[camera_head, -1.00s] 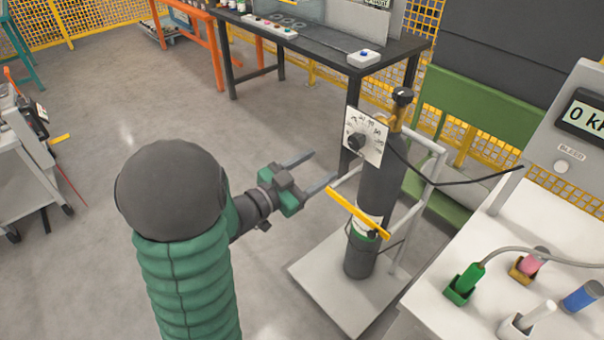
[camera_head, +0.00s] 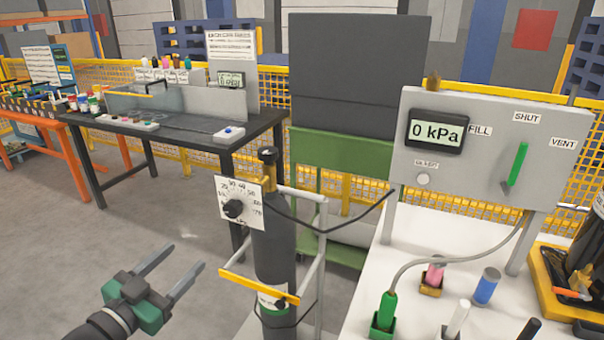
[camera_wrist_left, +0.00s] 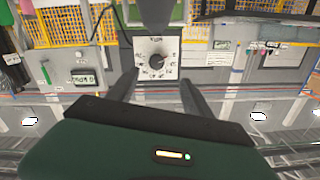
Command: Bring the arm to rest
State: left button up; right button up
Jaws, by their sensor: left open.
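My left gripper (camera_head: 172,270) is in the lower left of the head view, to the left of the gas cylinder. Its two grey fingers are spread apart with nothing between them. The dark cylinder (camera_head: 272,245) stands upright on a grey trolley (camera_head: 321,255). A white dial plate (camera_head: 238,204) with a black knob (camera_head: 234,208) sits at its upper left. In the left wrist view, which looks upside down, the dial plate (camera_wrist_left: 157,59) shows beyond the open fingers (camera_wrist_left: 157,90), apart from them. My right gripper is not in view.
A panel reading 0 kPa (camera_head: 437,132) with a green lever (camera_head: 517,164) stands on the white table (camera_head: 410,262) at right. That table holds a green plug (camera_head: 386,312) and several coloured parts. A yellow bar (camera_head: 258,287) crosses the cylinder. A dark bench (camera_head: 185,140) stands behind. Floor at left is clear.

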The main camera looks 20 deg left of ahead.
pick_arm(q)
jog(key=w+d+f+n+g+y, duration=0.2)
jog(key=d+f+g, duration=0.15)
jog(key=f, duration=0.55)
jog(key=w+d+f+n+g+y, duration=0.1)
jog(key=w+d+f+n+g, duration=0.1)
jog(key=f+g, duration=0.45)
jog(key=s+d+f+g+h, duration=0.2)
jog(key=s+d+f+g, duration=0.3)
jog(key=s+d+f, duration=0.7)
notch_tip(320, 180, up, 25)
jog(key=w+d+p, duration=0.1)
jog(key=p, duration=2.2)
jog(key=shift+w+f+m, duration=0.15)
jog(key=shift+f+m, duration=0.05)
jog(key=shift+m, duration=0.1)
jog(key=shift+d, duration=0.1)
